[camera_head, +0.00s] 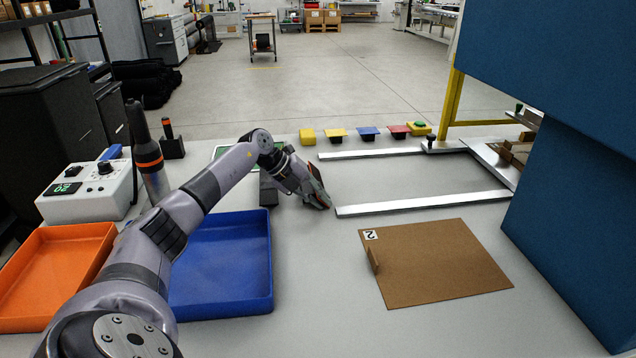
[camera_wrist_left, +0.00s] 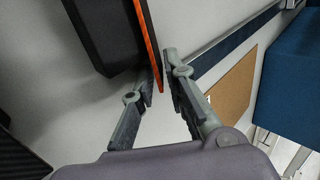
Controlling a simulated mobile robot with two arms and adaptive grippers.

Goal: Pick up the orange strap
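The orange strap (camera_wrist_left: 149,38) shows in the left wrist view as a thin orange strip between my left gripper's fingers. In the head view it is mostly hidden, with only a reddish trace at the fingers. My left gripper (camera_head: 319,197) is low over the grey table, right of the blue tray. In the left wrist view the fingers of my left gripper (camera_wrist_left: 159,76) converge closely on both sides of the strip and appear shut on it. A black block (camera_head: 267,188) lies left of the gripper. My right gripper is not in view.
A blue tray (camera_head: 266,304) and an orange tray (camera_head: 101,233) are at left. A brown board (camera_head: 440,265) and metal rails (camera_head: 425,203) lie right of the gripper. A large blue machine (camera_head: 570,220) blocks the right side. Several coloured blocks stand at the back edge.

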